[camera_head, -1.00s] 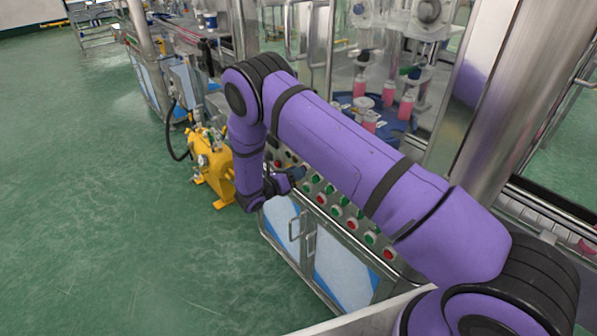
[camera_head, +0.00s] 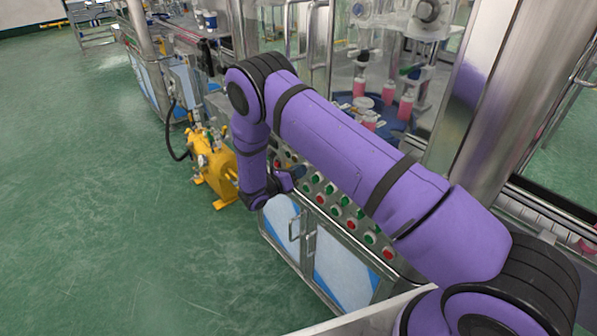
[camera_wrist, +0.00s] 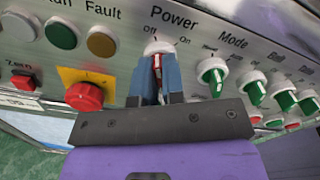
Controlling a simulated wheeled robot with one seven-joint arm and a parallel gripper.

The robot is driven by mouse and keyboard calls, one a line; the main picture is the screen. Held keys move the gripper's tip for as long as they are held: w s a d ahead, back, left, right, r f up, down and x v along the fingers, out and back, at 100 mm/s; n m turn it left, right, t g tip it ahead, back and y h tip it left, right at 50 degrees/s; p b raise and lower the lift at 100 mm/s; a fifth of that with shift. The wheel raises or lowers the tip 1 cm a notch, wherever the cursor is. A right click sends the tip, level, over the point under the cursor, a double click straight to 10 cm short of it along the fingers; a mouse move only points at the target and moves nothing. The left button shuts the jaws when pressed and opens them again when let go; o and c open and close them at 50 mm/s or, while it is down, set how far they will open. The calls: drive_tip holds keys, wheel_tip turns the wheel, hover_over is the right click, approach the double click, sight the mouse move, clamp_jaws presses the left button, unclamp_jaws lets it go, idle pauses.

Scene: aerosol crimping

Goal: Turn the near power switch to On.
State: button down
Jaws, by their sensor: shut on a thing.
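The near power switch (camera_wrist: 157,48) is a knob with a white rim and a red handle, under the label "Power" on the metal panel in the wrist view. "Off" is printed at its upper left and "On" at its upper right. My gripper (camera_wrist: 156,68) has its two blue fingers on either side of the red handle, shut on it. The fingers hide part of the handle, so I cannot tell exactly which mark it points to. In the head view my gripper (camera_head: 297,174) is at the panel's far end, and the switch is hidden there.
A red button on a yellow plate (camera_wrist: 85,96) is left of the switch. Green selector knobs (camera_wrist: 213,76) are to its right. In the head view, a yellow machine (camera_head: 213,168) stands just beyond my wrist, with open green floor (camera_head: 90,210) to the left.

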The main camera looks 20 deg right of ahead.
drive_tip(key=m, duration=1.1)
drive_tip(key=shift+m, duration=0.3)
idle(0.3)
drive_tip(key=c, duration=1.2)
unclamp_jaws()
drive_tip(key=shift+a, duration=0.15)
drive_tip(key=v, duration=1)
drive_tip(key=shift+s+a+f, duration=0.1)
drive_tip(key=shift+s+a, duration=0.1)
drive_tip(key=shift+a, duration=0.05)
